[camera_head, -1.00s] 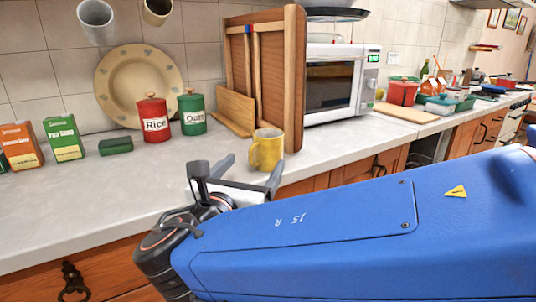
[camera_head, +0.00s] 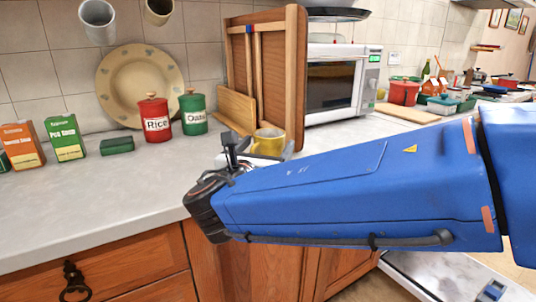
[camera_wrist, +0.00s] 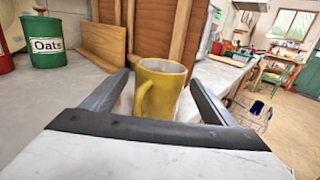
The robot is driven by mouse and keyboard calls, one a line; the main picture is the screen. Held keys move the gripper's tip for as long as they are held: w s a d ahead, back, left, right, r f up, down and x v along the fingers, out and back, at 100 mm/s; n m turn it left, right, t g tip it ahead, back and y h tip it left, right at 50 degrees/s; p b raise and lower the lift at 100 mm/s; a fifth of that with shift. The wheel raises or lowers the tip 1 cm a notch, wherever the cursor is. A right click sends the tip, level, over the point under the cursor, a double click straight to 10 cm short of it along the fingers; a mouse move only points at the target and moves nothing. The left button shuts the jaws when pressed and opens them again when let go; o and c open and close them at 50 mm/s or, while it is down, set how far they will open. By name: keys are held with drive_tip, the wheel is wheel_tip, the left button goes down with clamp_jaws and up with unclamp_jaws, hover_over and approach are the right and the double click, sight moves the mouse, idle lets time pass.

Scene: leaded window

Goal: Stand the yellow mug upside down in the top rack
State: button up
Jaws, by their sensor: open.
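The yellow mug (camera_head: 268,141) stands upright on the counter in front of a wooden board; my arm hides its lower part in the head view. In the wrist view the mug (camera_wrist: 165,88) sits between the two fingers of my gripper (camera_wrist: 158,95), its handle facing me and slightly left. The fingers are open, one on each side, with a gap to the mug. In the head view my gripper (camera_head: 240,152) is low over the counter, mostly hidden by its own wrist. A wire rack (camera_wrist: 256,114) shows small at the right of the wrist view; I cannot tell whether it is the top rack.
A wooden board stand (camera_head: 265,75) and a microwave (camera_head: 340,80) stand behind the mug. Rice (camera_head: 156,122) and oats (camera_head: 193,113) canisters stand to the left. A lowered white door (camera_head: 440,278) shows at lower right. The front left counter is clear.

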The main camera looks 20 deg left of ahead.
drive_tip(key=shift+w, duration=1.1)
drive_tip(key=c, duration=1.5)
drive_tip(key=shift+o, duration=0.2)
drive_tip(key=shift+r, duration=0.1)
